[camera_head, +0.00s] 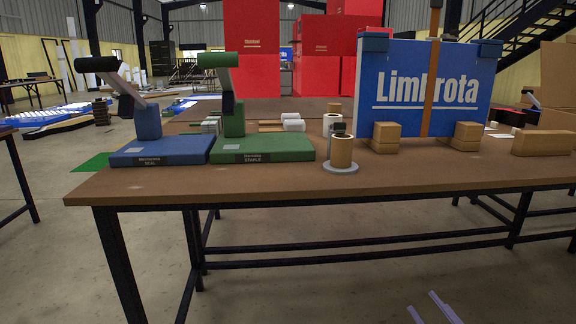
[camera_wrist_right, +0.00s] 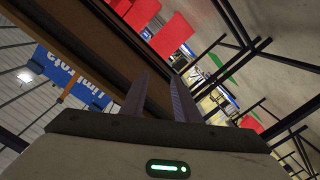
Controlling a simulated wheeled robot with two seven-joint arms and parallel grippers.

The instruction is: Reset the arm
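My right gripper (camera_head: 424,300) shows only as two pale fingertips at the bottom edge of the head view, in front of and below the table. In the right wrist view its two fingers (camera_wrist_right: 160,82) stand apart with nothing between them. My left gripper is not in view. The brown table (camera_head: 340,185) is beyond the right fingertips, and they do not touch it. The table's edge also shows tilted in the right wrist view (camera_wrist_right: 112,62).
Black legs and rails (camera_head: 360,248) run beneath. The floor in front is clear.

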